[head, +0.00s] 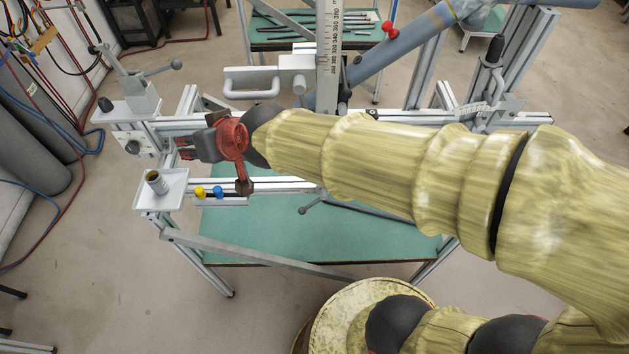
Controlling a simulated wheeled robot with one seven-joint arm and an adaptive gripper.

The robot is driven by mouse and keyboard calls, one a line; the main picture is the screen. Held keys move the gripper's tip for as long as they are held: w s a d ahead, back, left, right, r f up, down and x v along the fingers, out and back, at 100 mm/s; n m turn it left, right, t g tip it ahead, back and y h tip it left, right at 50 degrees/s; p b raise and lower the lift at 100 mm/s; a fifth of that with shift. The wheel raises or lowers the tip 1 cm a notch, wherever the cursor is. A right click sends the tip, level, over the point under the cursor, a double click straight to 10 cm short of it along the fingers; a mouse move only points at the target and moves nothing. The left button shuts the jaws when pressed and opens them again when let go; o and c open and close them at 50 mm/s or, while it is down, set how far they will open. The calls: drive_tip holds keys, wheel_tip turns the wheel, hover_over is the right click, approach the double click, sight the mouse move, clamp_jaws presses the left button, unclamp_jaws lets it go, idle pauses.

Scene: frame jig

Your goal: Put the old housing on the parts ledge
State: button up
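A short grey cylinder with a brownish open top (157,183), which looks like the old housing, stands upright on a small white tray-like ledge (177,186) at the left front corner of the frame jig. This ledge looks like the parts ledge. My gripper (182,148) is dark, behind a red wrist, and points left. It is above and to the right of the cylinder in the picture, apart from it. Its two fingers seem spread with nothing between them, though they are small here.
A yellow knob (200,191) and a blue knob (218,191) sit on the front rail beside the ledge. A lever clamp (140,92) stands at the rear left corner. A vertical ruler (329,50) and a blue-grey tube (395,52) rise behind my arm.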

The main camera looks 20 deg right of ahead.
drive_tip(key=s+d+f+m+g+h, duration=0.2)
drive_tip(key=s+d+h, duration=0.3)
drive_tip(key=s+d, duration=1.3)
drive_tip(key=d+g, duration=0.1)
drive_tip(key=d, duration=0.2)
drive_tip(key=shift+s+d+f+g, duration=0.2)
drive_tip(key=shift+s+f+g, duration=0.2)
